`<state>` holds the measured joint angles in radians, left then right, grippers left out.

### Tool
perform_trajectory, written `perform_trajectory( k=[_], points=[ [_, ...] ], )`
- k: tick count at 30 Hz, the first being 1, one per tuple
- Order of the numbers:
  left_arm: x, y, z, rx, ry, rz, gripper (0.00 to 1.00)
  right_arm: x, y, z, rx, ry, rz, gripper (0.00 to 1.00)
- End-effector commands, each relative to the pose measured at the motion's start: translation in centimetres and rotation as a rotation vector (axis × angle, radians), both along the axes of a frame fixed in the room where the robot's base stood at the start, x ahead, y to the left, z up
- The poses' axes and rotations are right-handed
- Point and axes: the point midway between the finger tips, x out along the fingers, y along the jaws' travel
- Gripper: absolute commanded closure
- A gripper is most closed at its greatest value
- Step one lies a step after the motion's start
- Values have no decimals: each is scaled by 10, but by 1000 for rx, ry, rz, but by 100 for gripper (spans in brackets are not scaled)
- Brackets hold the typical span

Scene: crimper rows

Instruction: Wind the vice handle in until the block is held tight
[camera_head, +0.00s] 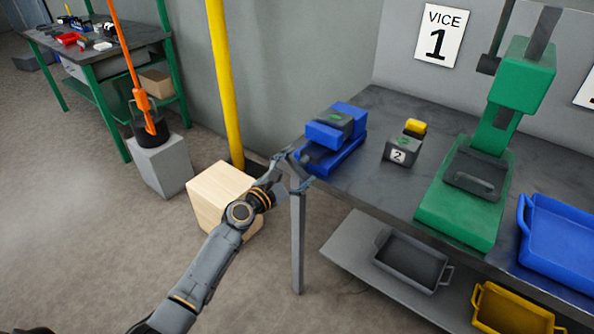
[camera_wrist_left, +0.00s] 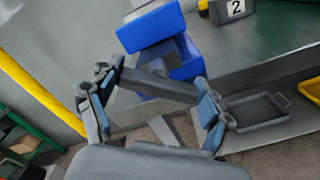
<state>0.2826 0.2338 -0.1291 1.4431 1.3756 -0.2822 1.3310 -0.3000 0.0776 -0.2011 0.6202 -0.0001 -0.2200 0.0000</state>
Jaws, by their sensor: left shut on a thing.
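The blue vice (camera_head: 318,133) stands at the left end of the grey bench. A dark grey block (camera_head: 342,121) with a green mark sits between its blue jaws; I cannot tell how tight the jaws are on it. The vice also shows in the left wrist view (camera_wrist_left: 152,27). My left gripper (camera_head: 297,171) is at the vice's near left end. In the left wrist view its fingers (camera_wrist_left: 155,105) are shut on the grey vice handle (camera_wrist_left: 160,86), a bar lying across between them. My right gripper is not in view.
A grey block labelled 2 (camera_head: 400,153) with a yellow part stands right of the vice. A green press (camera_head: 462,215) and a blue tray (camera_head: 556,245) are further right. A bench leg (camera_head: 298,245), wooden box (camera_head: 215,190) and yellow post (camera_head: 222,80) are near my left arm.

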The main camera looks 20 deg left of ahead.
Motion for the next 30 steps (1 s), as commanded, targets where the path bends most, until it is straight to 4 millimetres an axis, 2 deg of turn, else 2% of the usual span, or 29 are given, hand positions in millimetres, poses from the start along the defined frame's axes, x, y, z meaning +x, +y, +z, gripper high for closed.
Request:
perform_trajectory(
  k=[30],
  points=[
    [0, -1, -5, 910, -331, -1, 53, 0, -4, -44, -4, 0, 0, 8]
  ],
)
